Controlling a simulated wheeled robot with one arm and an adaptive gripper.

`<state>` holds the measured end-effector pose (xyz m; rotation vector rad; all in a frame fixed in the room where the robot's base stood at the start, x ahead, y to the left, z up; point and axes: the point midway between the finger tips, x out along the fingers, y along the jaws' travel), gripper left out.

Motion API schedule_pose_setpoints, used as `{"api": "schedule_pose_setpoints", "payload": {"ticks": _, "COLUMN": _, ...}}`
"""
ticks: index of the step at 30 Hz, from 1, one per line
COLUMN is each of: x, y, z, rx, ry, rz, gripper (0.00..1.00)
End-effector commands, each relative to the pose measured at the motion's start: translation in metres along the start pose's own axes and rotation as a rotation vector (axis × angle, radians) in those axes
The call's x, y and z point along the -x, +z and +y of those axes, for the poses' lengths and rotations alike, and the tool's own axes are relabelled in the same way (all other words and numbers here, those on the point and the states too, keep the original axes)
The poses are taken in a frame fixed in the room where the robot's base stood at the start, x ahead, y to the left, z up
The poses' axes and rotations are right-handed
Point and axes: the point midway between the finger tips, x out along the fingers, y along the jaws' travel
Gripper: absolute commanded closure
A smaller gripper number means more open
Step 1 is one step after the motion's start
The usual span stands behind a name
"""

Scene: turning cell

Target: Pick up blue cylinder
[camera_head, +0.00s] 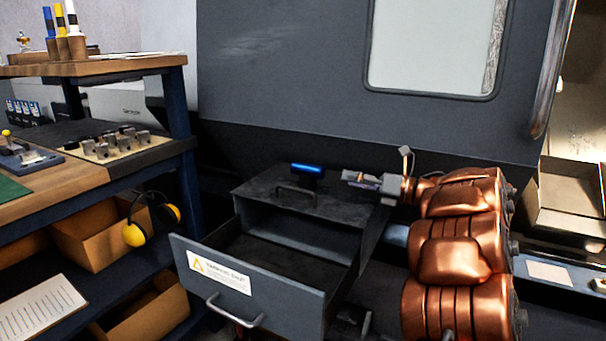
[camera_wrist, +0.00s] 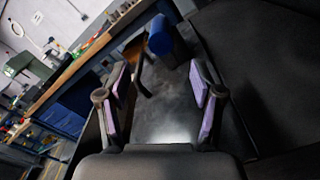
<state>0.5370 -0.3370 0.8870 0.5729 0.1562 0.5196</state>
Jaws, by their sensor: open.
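The blue cylinder (camera_head: 308,169) lies on its side on top of a dark grey drawer cabinet (camera_head: 345,211), close behind the cabinet's top handle (camera_head: 296,192). In the wrist view the blue cylinder (camera_wrist: 160,36) shows its round end beyond the fingertips, roughly between them. My gripper (camera_head: 362,181) is at the right of the cylinder, level with the cabinet top, pointing left toward it. In the wrist view my gripper (camera_wrist: 163,84) has its two purple-padded fingers spread apart with nothing between them. A gap separates the fingertips from the cylinder.
The cabinet's drawer (camera_head: 255,284) stands pulled out at the front. A large dark machine (camera_head: 300,75) rises behind. A workbench (camera_head: 90,180) with a shelf, tools and yellow ear muffs (camera_head: 134,233) is at the left. The handle stands close to the cylinder.

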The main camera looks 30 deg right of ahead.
Motion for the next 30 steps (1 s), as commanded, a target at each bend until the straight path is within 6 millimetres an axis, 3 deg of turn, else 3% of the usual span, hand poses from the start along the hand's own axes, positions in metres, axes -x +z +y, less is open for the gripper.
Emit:
{"api": "schedule_pose_setpoints", "payload": {"ticks": 18, "x": -0.065, "y": -0.001, "z": -0.001, "rx": -0.002, "ry": -0.001, "rz": 0.001, "gripper": 0.34}}
{"api": "schedule_pose_setpoints", "payload": {"ticks": 30, "x": -0.073, "y": 0.0, "z": -0.001, "rx": -0.003, "ry": -0.003, "rz": -0.001, "gripper": 0.36}}
